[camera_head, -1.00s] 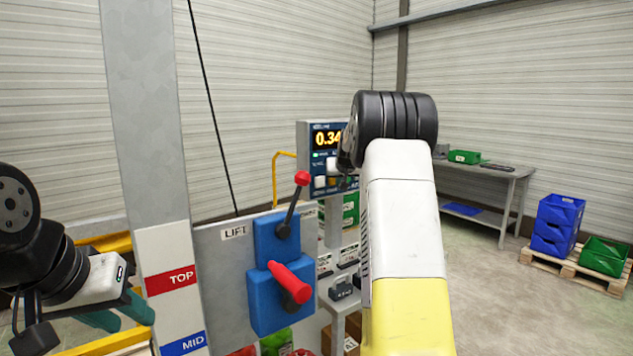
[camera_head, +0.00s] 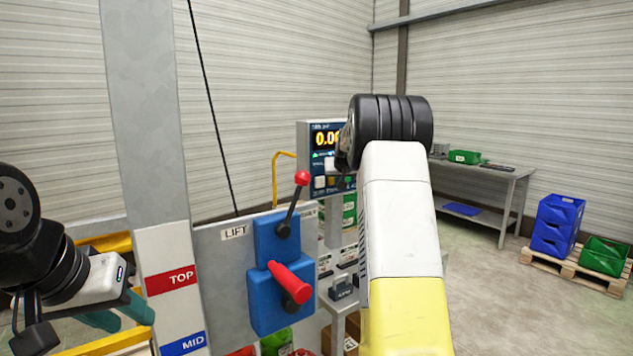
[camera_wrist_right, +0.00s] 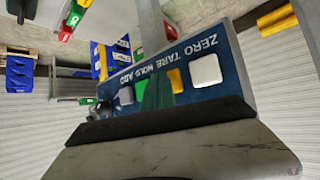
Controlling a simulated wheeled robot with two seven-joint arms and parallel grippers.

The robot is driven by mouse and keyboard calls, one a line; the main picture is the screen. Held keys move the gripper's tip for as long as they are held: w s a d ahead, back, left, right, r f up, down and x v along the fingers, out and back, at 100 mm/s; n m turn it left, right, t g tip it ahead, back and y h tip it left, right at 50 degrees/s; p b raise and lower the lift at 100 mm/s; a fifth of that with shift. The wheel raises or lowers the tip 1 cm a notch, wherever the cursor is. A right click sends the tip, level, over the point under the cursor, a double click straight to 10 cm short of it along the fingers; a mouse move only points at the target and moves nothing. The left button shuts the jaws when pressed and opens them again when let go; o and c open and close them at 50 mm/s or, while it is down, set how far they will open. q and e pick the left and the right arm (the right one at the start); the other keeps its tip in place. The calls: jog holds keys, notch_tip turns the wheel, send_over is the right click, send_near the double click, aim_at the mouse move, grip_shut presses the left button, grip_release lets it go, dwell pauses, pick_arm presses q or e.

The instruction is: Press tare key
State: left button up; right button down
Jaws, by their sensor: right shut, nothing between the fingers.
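The weighing display (camera_head: 324,139) stands behind the lift panel in the head view. Its orange digits start with 0.0; my right arm covers the rest. In the right wrist view its blue key panel (camera_wrist_right: 222,88) shows a white key (camera_wrist_right: 205,71) by ZERO and a yellow key (camera_wrist_right: 177,80) by TARE. My right gripper (camera_wrist_right: 157,94) is shut and empty. Its green fingertips are beside the yellow key, in front of the panel; I cannot tell whether they touch it. My left gripper (camera_head: 122,312) is low at the left, away from the display; its opening is unclear.
The lift panel (camera_head: 222,262) with a blue lever box (camera_head: 262,312) and red-knobbed levers stands close in front, left of my right arm. A grey post (camera_head: 147,120) rises beside it. A workbench (camera_head: 505,180) and blue crates (camera_head: 558,225) on a pallet are at the right.

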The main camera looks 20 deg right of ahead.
jog(key=shift+s, duration=0.15)
jog(key=shift+s+d, duration=0.25)
jog(key=shift+s, duration=0.35)
jog(key=shift+s+d, duration=0.25)
jog(key=shift+s, duration=0.55)
jog(key=shift+s+d, duration=0.3)
jog(key=shift+s, duration=0.5)
jog(key=shift+s+d, duration=0.25)
jog(key=shift+s, duration=0.55)
jog(key=shift+s, duration=0.1)
